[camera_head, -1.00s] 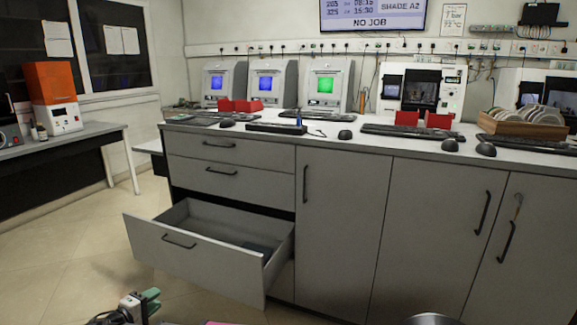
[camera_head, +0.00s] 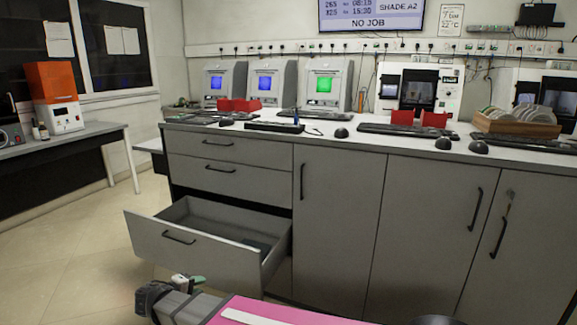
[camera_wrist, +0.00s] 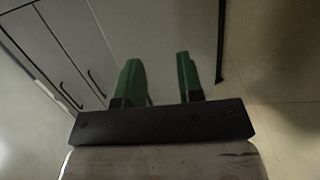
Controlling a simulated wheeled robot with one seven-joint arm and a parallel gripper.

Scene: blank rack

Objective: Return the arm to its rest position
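My gripper (camera_wrist: 158,82) shows in the wrist view as two green fingers standing apart, with nothing between them. Cabinet fronts lie beyond the fingers on the left and pale floor on the right. In the head view my folded arm (camera_head: 180,300) is at the bottom edge, left of centre, with a pink and white part to its right. Only a small green piece of the gripper end shows there. My arm is in front of the counter, near the open bottom drawer in the picture.
The bottom drawer (camera_head: 190,252) of the grey cabinet stands pulled out, with a dark flat item inside. The counter (camera_head: 400,143) carries machines, red bins, keyboards and a wooden rack (camera_head: 515,127) of discs. A side table (camera_head: 60,142) stands left. Floor between them is clear.

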